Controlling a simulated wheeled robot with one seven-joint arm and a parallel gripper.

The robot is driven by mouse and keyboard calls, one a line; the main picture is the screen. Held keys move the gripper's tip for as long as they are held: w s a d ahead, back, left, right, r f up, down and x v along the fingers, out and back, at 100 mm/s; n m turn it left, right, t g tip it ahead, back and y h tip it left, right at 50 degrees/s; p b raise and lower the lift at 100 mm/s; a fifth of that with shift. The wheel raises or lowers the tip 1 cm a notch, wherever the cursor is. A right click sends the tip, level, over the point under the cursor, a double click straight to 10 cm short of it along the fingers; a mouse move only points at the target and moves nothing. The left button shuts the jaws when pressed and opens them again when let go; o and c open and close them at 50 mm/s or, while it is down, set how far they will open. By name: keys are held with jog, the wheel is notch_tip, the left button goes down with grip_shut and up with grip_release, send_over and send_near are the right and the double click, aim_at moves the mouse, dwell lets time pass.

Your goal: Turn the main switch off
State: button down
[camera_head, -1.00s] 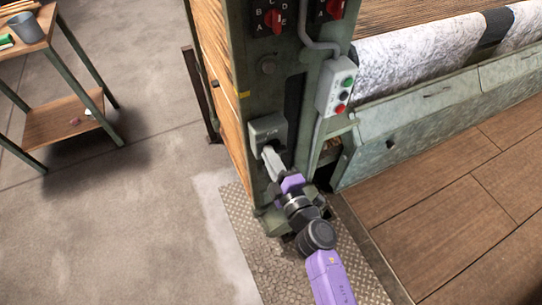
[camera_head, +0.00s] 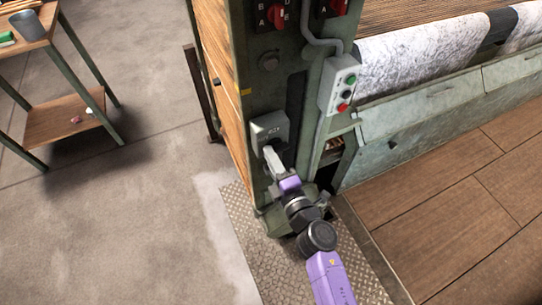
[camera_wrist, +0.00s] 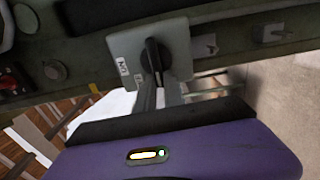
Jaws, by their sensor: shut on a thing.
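The main switch is a grey box (camera_head: 268,127) low on the green machine post. In the wrist view its pale plate (camera_wrist: 178,40) carries a dark lever (camera_wrist: 154,55) and small white labels, one seeming to read ON. My gripper (camera_head: 271,155) reaches it from below in the head view. Its fingers (camera_wrist: 158,95) are closed on the lever's near end. In the head view the fingers hide the lever. I cannot tell for sure which label the lever points to.
Red rotary knobs (camera_head: 277,15) are above. A side table (camera_head: 65,115) stands at left on open floor. A metal tread plate (camera_head: 270,262) lies below.

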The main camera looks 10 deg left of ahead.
jog(key=c, duration=1.5)
grip_release()
jog(key=shift+o, duration=0.2)
jog(key=shift+f, duration=0.1)
jog(key=p+v, duration=0.1)
jog(key=v, duration=0.6)
jog(key=shift+s+d+r, duration=0.2)
jog(key=shift+s+d, duration=0.05)
jog(key=shift+s, duration=0.05)
